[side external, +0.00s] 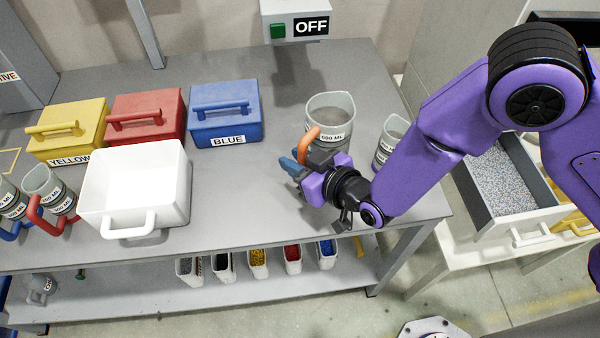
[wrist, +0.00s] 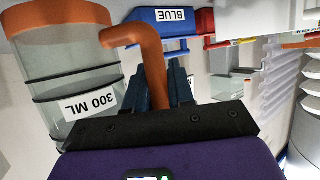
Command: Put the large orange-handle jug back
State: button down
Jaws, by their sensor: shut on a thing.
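The large jug (side external: 331,110) is a clear grey cup with an orange handle (side external: 306,143) and a white volume label. It is upright near the right end of the grey table, and I cannot tell whether its base touches the tabletop. In the wrist view the jug (wrist: 70,65) fills the left side, with its orange handle (wrist: 150,55) running down between my fingers. My gripper (side external: 300,158) is shut on the handle, on the near side of the jug. It also shows in the wrist view (wrist: 160,88). My fingers hide the lower handle.
A smaller clear jug (side external: 390,140) stands just right, partly behind my arm. A white bin (side external: 135,190) and yellow (side external: 70,130), red (side external: 146,115) and blue (side external: 226,113) lidded boxes stand left. An OFF switch box (side external: 295,22) is behind. The table's middle is clear.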

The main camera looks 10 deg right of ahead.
jog(key=shift+f, duration=2.4)
jog(key=shift+f, duration=0.1)
jog(key=c, duration=1)
grip_release()
jog(key=shift+s+d+r, duration=0.15)
jog(key=shift+s+r, duration=0.05)
jog(key=v, duration=1.1)
jog(key=shift+s+d, duration=0.1)
jog(key=shift+s, duration=0.05)
